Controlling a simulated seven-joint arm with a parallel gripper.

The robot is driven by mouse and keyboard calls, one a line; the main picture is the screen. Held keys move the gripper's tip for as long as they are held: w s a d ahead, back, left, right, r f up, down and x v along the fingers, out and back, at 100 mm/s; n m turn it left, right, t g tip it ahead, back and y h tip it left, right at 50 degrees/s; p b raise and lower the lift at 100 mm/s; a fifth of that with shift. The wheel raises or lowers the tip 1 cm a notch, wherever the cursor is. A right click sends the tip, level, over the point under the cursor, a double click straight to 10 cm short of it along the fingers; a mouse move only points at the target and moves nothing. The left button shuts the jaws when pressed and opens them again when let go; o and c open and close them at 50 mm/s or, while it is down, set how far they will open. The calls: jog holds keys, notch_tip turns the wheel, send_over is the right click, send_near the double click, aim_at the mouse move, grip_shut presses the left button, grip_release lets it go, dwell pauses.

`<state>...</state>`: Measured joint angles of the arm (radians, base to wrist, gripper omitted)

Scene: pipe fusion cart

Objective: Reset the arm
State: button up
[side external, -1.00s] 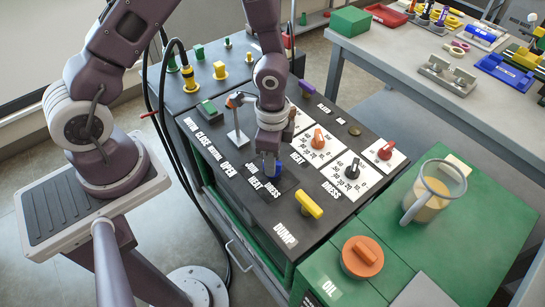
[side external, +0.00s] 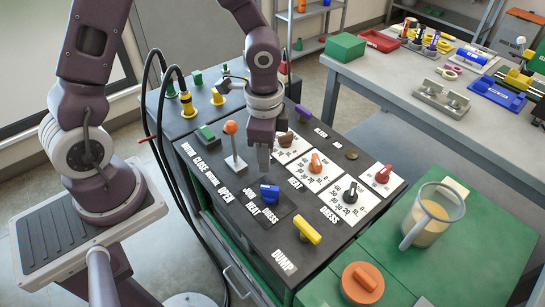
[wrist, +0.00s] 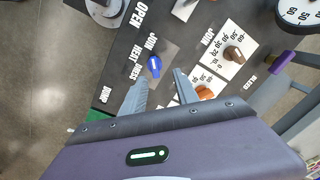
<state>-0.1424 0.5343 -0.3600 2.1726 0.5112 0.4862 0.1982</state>
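My gripper (side external: 264,160) hangs above the black control panel (side external: 225,215), fingers pointing down. In the wrist view its two fingers (wrist: 160,92) are apart with nothing between them, so it is open and empty. The blue selector knob (side external: 269,192), by the JOIN, HEAT and DRESS labels, stands clear below the fingertips. In the wrist view the blue knob (wrist: 155,66) lies just beyond the fingertips, untouched.
An orange-ball lever (side external: 231,128) stands close left of my gripper. A yellow handle (side external: 306,230), orange dial (side external: 316,163), black dial (side external: 350,193) and red dial (side external: 383,174) rise from the panel. A jug (side external: 433,213) stands on the green top at right.

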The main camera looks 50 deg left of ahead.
jog(key=s+a+r+n+t+y, duration=0.1)
jog(key=s+a+r+n, duration=0.15)
jog(key=r, duration=0.45)
jog(key=s+a+r+n+t, duration=0.1)
jog(key=s+r+n+t, duration=0.15)
jog(key=r, duration=0.55)
jog(key=s+d+r+n+t+h, duration=0.1)
jog(key=s+r+n, duration=0.3)
jog(key=s, duration=0.6)
jog(key=shift+s+d+r+t, duration=0.2)
jog(key=shift+r+t, duration=0.15)
jog(key=shift+r, duration=0.3)
